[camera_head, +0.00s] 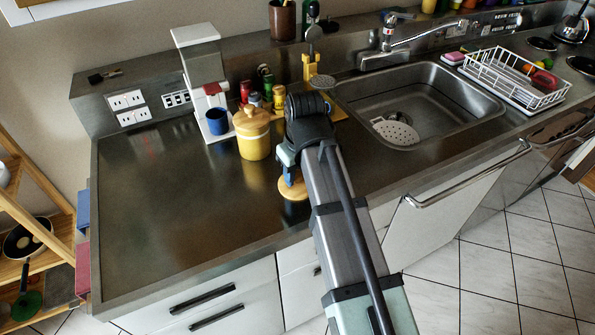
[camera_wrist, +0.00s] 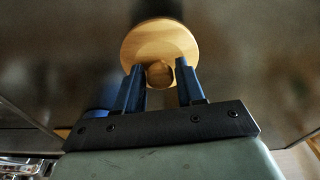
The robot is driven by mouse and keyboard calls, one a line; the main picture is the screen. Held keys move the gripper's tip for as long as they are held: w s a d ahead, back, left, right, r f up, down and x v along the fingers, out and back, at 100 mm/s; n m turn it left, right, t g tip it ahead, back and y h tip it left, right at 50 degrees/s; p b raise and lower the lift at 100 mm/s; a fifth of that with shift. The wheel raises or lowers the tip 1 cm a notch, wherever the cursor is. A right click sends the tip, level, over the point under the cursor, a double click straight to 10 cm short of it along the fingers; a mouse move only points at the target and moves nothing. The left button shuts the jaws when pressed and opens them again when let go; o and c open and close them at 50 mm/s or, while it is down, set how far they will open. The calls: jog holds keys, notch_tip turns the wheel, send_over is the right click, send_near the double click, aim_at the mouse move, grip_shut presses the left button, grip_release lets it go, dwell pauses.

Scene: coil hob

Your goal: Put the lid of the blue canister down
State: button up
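A round pale wooden lid (camera_wrist: 160,40) with a round knob (camera_wrist: 160,74) shows in the wrist view. It shows in the head view as a light disc (camera_head: 293,188) below my gripper (camera_head: 291,176), over the front part of the counter. My gripper's blue fingers (camera_wrist: 160,66) are close on both sides of the knob, shut on the lid. The lid looks about level and low; I cannot tell whether it touches the counter. A blue rounded shape (camera_wrist: 97,96) shows behind the left finger, mostly hidden; I cannot tell if it is the blue canister.
A yellow canister (camera_head: 254,140) with its lid on stands just left of my gripper, with a blue mug (camera_head: 216,121) by a white coffee machine (camera_head: 205,75). Small jars (camera_head: 278,98) stand behind. The sink (camera_head: 430,90) is to the right. The counter's left part (camera_head: 170,220) is clear.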

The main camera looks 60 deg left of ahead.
aim_at(301, 186)
jog(key=shift+o, duration=1.3)
notch_tip(301, 186, up, 12)
jog(key=d, duration=0.1)
jog(key=shift+d+r, duration=0.15)
jog(key=shift+d, duration=0.1)
jog(key=shift+w, duration=0.1)
